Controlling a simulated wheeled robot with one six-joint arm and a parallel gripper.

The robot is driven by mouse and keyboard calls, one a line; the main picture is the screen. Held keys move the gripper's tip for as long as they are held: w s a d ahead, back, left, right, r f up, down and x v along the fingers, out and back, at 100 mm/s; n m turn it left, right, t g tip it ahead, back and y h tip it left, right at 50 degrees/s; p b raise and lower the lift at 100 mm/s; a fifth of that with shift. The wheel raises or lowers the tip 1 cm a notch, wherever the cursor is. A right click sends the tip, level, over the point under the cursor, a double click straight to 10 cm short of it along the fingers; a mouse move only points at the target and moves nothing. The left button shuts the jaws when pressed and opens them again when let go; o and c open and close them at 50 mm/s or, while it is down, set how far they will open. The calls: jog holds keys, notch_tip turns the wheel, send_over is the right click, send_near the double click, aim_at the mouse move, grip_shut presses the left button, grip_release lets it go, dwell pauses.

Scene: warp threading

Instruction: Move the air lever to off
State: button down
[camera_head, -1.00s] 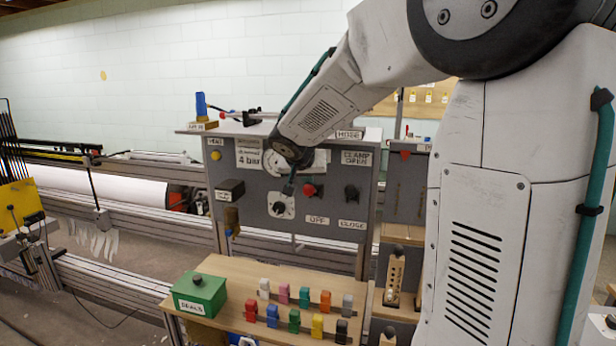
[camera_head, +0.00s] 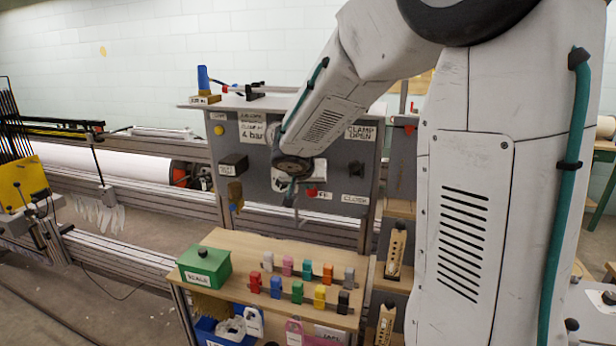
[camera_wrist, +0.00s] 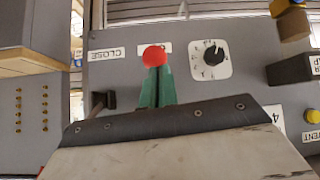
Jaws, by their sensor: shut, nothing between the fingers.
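The air lever's red knob (camera_head: 312,192) is low on the grey panel, beside the OFF label (camera_head: 326,195) and covering part of it. In the wrist view, which shows the panel upside down, the red knob (camera_wrist: 154,56) also overlaps the partly hidden label behind it. My gripper (camera_head: 290,194) is in front of the panel, left of the knob in the head view. In the wrist view its green fingers (camera_wrist: 156,84) are together and empty, with the tips right at the knob. I cannot tell whether they touch it. The lever's pivot is hidden.
A dial (camera_wrist: 210,58) is beside the lever, and a black clamp knob (camera_head: 356,170) with a CLOSE label (camera_head: 355,199) is to the right. Below is a wooden shelf (camera_head: 235,243) with a green box (camera_head: 204,266) and several coloured pieces.

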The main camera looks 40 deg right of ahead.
jog(key=shift+s+f, duration=0.3)
jog(key=shift+f, duration=0.65)
jog(key=shift+a+f, duration=0.1)
jog(key=shift+a, duration=0.05)
jog(key=shift+s+a+f, duration=0.1)
jog(key=shift+s+a, duration=0.05)
jog(key=shift+s, duration=0.05)
jog(key=s+a, duration=0.5)
jog(key=a, duration=0.1)
jog(key=shift+s+a+f, duration=0.15)
jog(key=shift+a+f, duration=0.1)
jog(key=shift+a, duration=0.15)
